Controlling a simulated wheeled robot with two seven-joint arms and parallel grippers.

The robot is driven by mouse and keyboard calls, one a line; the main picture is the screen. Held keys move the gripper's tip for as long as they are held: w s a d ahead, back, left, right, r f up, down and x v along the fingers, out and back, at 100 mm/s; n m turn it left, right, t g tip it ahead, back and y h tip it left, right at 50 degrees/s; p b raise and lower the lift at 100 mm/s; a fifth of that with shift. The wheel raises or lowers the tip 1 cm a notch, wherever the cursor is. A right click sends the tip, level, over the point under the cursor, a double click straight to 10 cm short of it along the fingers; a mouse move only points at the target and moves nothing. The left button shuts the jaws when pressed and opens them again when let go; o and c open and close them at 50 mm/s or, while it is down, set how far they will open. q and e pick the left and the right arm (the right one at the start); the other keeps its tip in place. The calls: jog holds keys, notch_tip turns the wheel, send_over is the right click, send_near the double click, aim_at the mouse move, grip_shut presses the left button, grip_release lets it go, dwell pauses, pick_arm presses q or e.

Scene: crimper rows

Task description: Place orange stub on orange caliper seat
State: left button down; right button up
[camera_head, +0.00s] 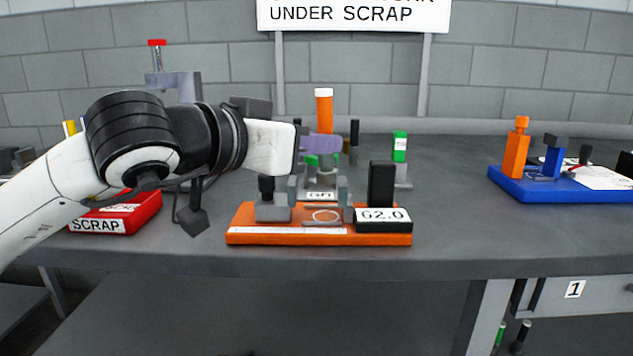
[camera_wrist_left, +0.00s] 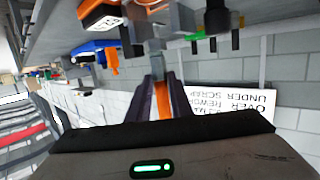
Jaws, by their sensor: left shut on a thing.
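The orange stub (camera_head: 324,112), a cylinder with a white top end, stands upright in my left gripper (camera_head: 322,144). The purplish fingers are shut on it, and its orange side also shows between the fingers in the left wrist view (camera_wrist_left: 163,100). The orange caliper station (camera_head: 270,237) stands on the bench, with grey jaws, a ring-marked seat (camera_head: 325,216) and a black block labelled G2.0. In the head view the stub appears above the seat; I cannot tell how far behind it. My right gripper is not in view.
A red SCRAP tray (camera_head: 130,212) is at left. A blue station (camera_head: 590,190) with an orange post (camera_head: 515,155) is at right. A green-and-white piece (camera_head: 400,148) stands on a grey stand behind. Bench space between the orange and blue stations is clear.

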aim_at(323, 181)
pick_arm(q)
notch_tip(323, 181, down, 6)
jog(key=shift+w+d+r+b, duration=0.1)
jog(key=shift+b, duration=0.3)
jog(key=shift+r, duration=0.1)
jog(key=c, duration=1.6)
grip_release()
jog(key=shift+g, duration=0.3)
jog(key=v, duration=1.2)
jog(key=shift+d+r+p, duration=0.1)
jog(key=shift+r+p, duration=0.1)
jog(key=shift+p, duration=0.15)
